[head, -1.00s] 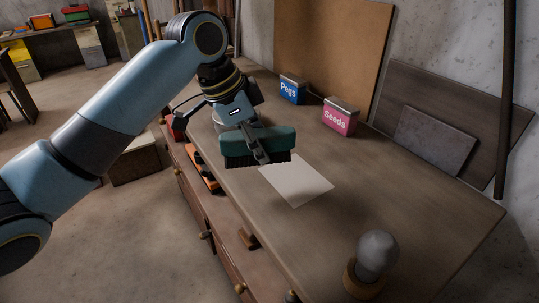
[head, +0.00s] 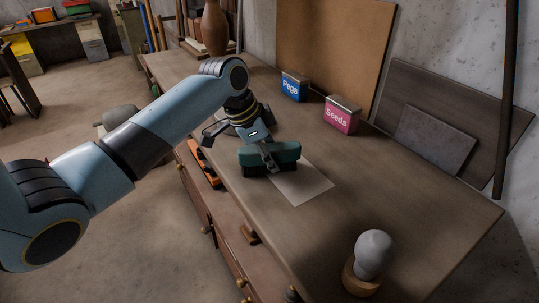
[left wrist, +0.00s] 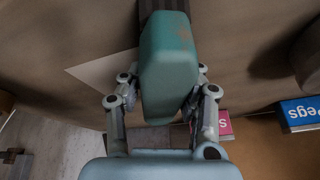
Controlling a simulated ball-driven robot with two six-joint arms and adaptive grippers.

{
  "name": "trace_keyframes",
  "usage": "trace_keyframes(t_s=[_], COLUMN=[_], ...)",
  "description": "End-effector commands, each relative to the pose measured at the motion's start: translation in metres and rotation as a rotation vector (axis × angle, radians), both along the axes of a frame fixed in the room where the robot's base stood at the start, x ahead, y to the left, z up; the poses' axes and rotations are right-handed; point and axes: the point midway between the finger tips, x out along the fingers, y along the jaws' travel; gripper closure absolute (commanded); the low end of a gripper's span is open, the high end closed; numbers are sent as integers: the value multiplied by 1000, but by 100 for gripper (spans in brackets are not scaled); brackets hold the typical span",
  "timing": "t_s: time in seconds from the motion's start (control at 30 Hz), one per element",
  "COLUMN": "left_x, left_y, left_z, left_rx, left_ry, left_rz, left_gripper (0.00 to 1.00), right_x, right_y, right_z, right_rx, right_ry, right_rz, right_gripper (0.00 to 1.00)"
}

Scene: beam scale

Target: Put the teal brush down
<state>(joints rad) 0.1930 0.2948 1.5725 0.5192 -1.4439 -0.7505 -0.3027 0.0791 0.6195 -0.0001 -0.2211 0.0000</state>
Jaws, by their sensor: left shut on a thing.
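The teal brush (head: 285,153) has a teal back and dark bristles pointing down. It is low over the wooden bench, beside and partly in front of a pale paper sheet (head: 305,188); I cannot tell whether the bristles touch the bench. My left gripper (head: 270,162) is shut on the brush. In the left wrist view, the brush (left wrist: 168,60) sits between the two fingers (left wrist: 160,100), and the sheet (left wrist: 100,75) shows beside it. My right gripper is not in view.
A blue Pegs tin (head: 292,87) and a pink Seeds tin (head: 341,116) stand toward the back of the bench (head: 420,205). A grey rounded object on a wooden base (head: 371,258) stands near the front. Bare bench lies right of the sheet.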

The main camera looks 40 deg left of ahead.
Motion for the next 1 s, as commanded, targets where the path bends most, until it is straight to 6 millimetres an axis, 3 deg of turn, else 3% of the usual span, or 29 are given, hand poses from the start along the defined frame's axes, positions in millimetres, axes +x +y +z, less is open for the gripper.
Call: trace_keyframes(t_s=[0.03, 0.07, 0.2, 0.57, 0.67, 1.0], left_x=[0, 0, 0, -1, -5, -28], left_y=[0, 0, 0, 1, 5, 21], left_z=[-2, -2, -1, 4, 17, 86], left_rx=[0, 0, 0, 1, 4, 4], left_ry=[0, 0, 0, -1, -2, -3], left_rz=[0, 0, 0, 0, 0, -1], left_gripper=[93, 63, 45, 44, 44, 44], right_x=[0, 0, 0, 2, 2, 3], right_y=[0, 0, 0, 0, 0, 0], right_z=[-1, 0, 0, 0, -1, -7], right_rx=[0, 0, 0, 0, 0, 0], right_ry=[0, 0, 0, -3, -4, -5], right_rz=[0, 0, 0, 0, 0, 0], right_gripper=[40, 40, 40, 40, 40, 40])
